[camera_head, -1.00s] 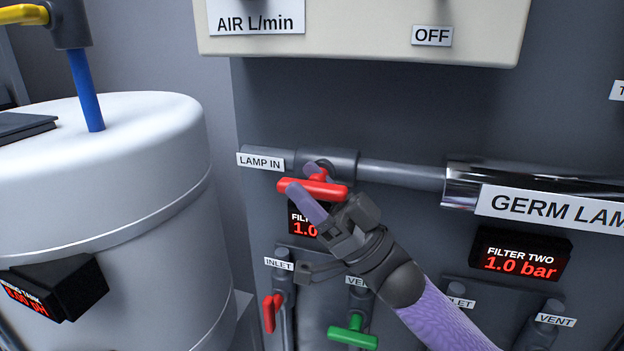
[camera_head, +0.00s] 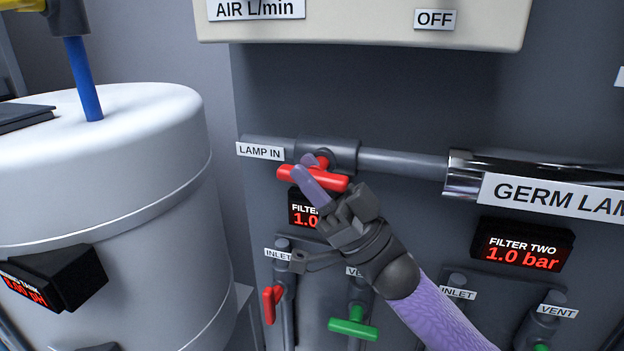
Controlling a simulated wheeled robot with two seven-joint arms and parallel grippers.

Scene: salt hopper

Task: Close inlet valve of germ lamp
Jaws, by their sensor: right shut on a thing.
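The germ lamp's inlet valve has a red T-handle (camera_head: 333,183) on the grey pipe beside the LAMP IN label (camera_head: 260,151). The handle lies across the picture, nearly level along the pipe and tilted slightly down to the right. My right gripper (camera_head: 314,176) is shut on the red handle, with one purple finger in front of it and the other partly hidden behind it. The germ lamp (camera_head: 468,176) is a shiny cylinder at the pipe's right end. My left gripper is not in view.
Below hang a red filter inlet handle (camera_head: 271,305) and a green vent handle (camera_head: 353,329), close under my right wrist. Filter displays, one reading FILTER TWO (camera_head: 522,248), sit on the panel. A white tank (camera_head: 110,180) stands left; a beige box (camera_head: 360,22) overhangs above.

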